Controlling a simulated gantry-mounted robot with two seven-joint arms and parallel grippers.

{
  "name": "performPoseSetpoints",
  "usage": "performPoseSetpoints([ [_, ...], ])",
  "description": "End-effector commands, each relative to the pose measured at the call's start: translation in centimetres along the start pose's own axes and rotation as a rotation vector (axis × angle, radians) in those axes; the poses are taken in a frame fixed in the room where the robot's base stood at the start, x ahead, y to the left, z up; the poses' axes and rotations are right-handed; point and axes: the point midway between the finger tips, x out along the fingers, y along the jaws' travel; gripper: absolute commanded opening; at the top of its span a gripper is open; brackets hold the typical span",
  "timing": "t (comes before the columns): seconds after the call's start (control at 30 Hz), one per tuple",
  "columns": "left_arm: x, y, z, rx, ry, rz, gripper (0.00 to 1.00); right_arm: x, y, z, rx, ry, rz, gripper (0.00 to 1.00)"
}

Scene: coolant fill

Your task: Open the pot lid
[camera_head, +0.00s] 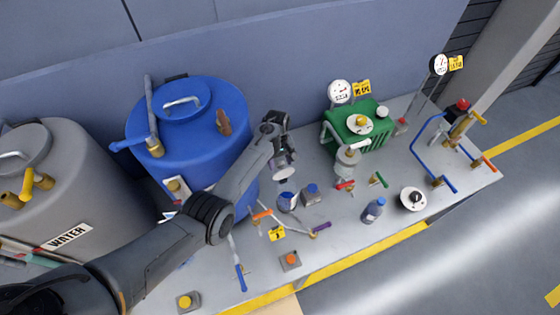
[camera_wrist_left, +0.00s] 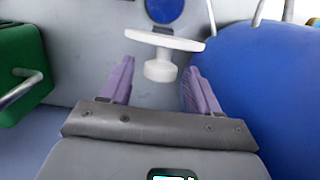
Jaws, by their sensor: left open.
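My left gripper (camera_head: 283,150) hangs beside the right side of the big blue tank (camera_head: 188,128), above the bench. In the left wrist view its two purple fingers (camera_wrist_left: 160,73) are open. A pale round lid-like disc with a short knob (camera_wrist_left: 162,42) shows ahead of them. The knob lies between the fingertips in the picture, with gaps on both sides. The same disc (camera_head: 285,173) shows below the gripper in the head view. What supports it is not clear. A small blue-topped pot (camera_head: 287,201) stands below it on the bench. The right gripper is not in view.
A green box (camera_head: 356,137) with a gauge (camera_head: 340,92) stands to the right. A blue bottle (camera_head: 373,209), small valves and blue pipes crowd the bench (camera_head: 340,235). A grey water tank (camera_head: 75,205) stands at the left. Some bare bench lies near the front edge.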

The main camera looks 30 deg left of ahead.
Motion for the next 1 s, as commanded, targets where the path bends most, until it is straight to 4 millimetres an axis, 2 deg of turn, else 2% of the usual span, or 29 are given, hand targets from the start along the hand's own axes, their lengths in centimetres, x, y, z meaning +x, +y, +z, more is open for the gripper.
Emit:
performPoseSetpoints([
  [0.27, -1.0, 0.1, 0.0, 0.000, 0.002, 0.002, 0.62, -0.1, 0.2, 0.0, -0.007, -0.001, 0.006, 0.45],
  [0.7, -7.9, 0.1, -0.1, 0.000, 0.002, 0.001, 0.62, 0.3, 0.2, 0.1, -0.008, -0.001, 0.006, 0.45],
  [1.0, -10.6, 0.0, 0.0, 0.000, 0.001, 0.001, 0.62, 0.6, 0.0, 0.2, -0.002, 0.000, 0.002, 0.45],
])
